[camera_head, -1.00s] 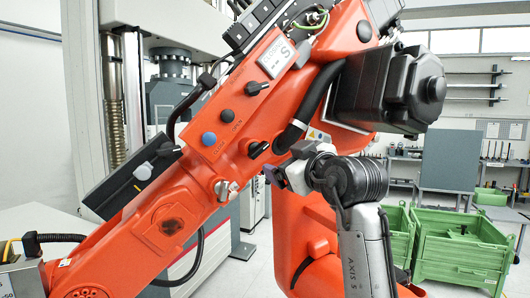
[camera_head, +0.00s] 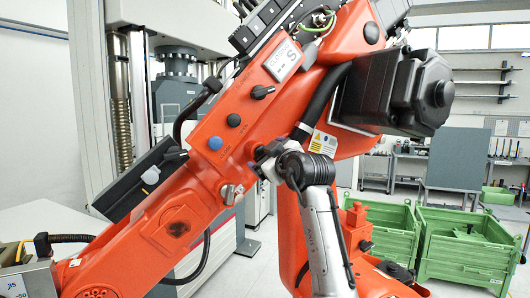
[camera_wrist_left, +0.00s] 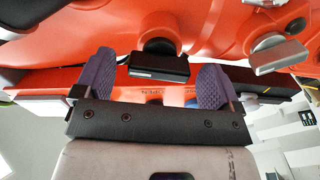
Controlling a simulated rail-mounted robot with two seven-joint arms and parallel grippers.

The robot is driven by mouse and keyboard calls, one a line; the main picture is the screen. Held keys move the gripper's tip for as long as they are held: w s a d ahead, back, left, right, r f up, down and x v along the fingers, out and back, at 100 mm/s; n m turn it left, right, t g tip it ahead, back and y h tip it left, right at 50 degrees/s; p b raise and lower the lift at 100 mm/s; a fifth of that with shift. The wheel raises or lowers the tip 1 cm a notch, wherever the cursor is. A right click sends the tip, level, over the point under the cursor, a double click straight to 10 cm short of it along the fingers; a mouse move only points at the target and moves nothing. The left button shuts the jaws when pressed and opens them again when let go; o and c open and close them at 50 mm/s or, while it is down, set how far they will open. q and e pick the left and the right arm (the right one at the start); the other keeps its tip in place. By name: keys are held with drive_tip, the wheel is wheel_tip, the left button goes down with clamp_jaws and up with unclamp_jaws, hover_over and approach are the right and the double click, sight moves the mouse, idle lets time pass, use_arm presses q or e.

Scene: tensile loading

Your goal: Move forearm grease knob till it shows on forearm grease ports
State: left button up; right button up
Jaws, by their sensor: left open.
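A black lever knob (camera_head: 258,153) sits on the orange robot forearm (camera_head: 170,215), partly behind my left gripper (camera_head: 262,167) in the head view. In the left wrist view this black knob (camera_wrist_left: 160,62) lies between the two purple fingers of my left gripper (camera_wrist_left: 155,75). The fingers are open, with a gap on each side of the knob. My right gripper is not in view.
A silver knob (camera_head: 229,192) sits just beside, also in the wrist view (camera_wrist_left: 278,52). A blue button (camera_head: 215,143), a black button (camera_head: 233,120) and another black knob (camera_head: 263,92) are higher up. Green crates (camera_head: 465,245) stand behind at the right.

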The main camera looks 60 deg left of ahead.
use_arm(q)
drive_tip(key=shift+a, duration=1.05)
drive_tip(key=c, duration=0.9)
drive_tip(key=shift+r+m+p, duration=0.2)
drive_tip(key=shift+m+p, duration=0.4)
drive_tip(key=shift+p, duration=0.15)
drive_tip(key=shift+m+p, duration=0.5)
drive_tip(key=shift+m, duration=0.5)
drive_tip(key=shift+f+m, duration=0.15)
drive_tip(key=shift+m, duration=0.35)
